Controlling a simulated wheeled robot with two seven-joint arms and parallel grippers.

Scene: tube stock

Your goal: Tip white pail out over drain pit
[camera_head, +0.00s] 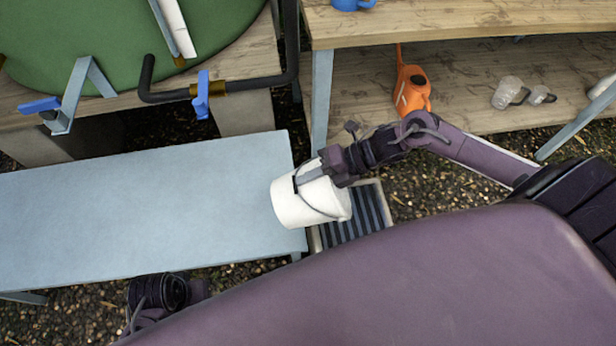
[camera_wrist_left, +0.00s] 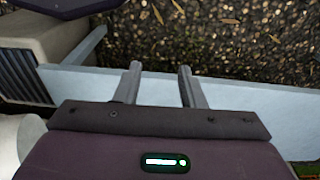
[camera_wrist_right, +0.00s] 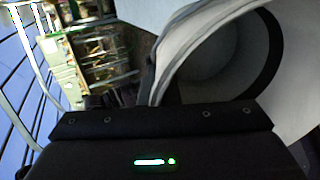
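The white pail (camera_head: 290,205) is up at the right end of the blue-grey bench, beside the drain pit. My right gripper (camera_head: 312,175) is shut on the pail's wall near its rim. The pail looks tilted, and its thin bail lies across its side. In the right wrist view the pail (camera_wrist_right: 205,55) fills the right half, with part of its inside showing. The drain pit (camera_head: 365,212) has a dark slatted grate, partly hidden by the pail and my body. My left gripper (camera_wrist_left: 160,85) is open and empty in the left wrist view.
The blue-grey bench (camera_head: 130,205) is bare. A wooden shelf unit (camera_head: 470,30) at the back right holds an orange watering can (camera_head: 411,88) and clear jugs (camera_head: 508,92). A green round top (camera_head: 100,35) and a dark pipe (camera_head: 255,83) stand at the back left.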

